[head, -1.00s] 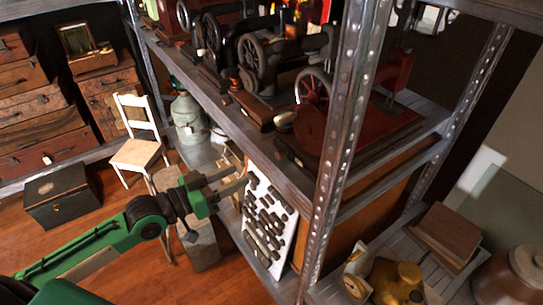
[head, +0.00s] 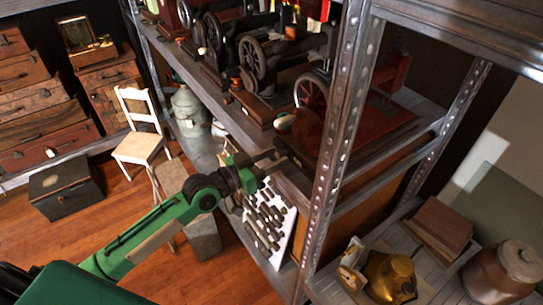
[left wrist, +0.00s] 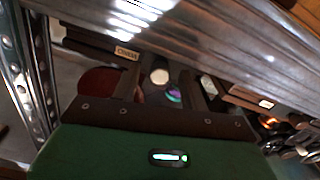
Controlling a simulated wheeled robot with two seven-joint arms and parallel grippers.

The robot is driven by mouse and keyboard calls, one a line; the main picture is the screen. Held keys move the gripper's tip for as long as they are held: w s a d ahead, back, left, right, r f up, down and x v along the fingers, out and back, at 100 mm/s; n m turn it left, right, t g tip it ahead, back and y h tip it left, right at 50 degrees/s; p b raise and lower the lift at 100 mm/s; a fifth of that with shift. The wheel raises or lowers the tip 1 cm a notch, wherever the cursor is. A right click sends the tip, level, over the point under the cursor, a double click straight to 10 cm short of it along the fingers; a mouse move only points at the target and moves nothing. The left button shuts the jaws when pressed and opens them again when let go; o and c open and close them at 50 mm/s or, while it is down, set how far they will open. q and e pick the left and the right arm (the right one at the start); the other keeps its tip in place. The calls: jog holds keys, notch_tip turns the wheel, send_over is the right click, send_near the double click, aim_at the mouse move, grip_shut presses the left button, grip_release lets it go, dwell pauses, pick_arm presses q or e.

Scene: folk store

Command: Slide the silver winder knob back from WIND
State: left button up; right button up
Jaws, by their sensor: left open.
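A pale round end, probably the same knob (left wrist: 160,76), shows between my fingers in the left wrist view. No WIND marking can be read. My left gripper (head: 279,160) is open and empty, just below the knob at the shelf's front edge, apart from it in the head view. In the left wrist view my left gripper (left wrist: 170,88) points under a shiny metal edge. My right gripper is not in view.
A steel shelf post (head: 335,150) stands right of my left gripper. Several more sewing machines (head: 258,62) line the shelf. A white board with dark pieces (head: 268,222) stands below. A brass pot (head: 390,278) is at lower right. Open wooden floor lies left.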

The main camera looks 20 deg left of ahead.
pick_arm(q)
grip_shut()
jog(key=shift+w+a+f+b, duration=0.15)
jog(key=shift+w+a+b, duration=0.1)
jog(key=shift+b, duration=0.2)
jog(key=shift+w+a+b, duration=0.55)
jog(key=shift+a+b, duration=0.2)
jog(key=shift+b, duration=0.1)
jog(key=shift+w+a+r+b, duration=0.25)
jog(key=shift+w+a+b, duration=0.05)
jog(key=shift+a, duration=0.1)
jog(key=shift+c, duration=0.4)
grip_release()
jog(key=shift+w+a, duration=0.1)
jog(key=shift+o, duration=0.4)
jog(key=shift+a+f, duration=0.1)
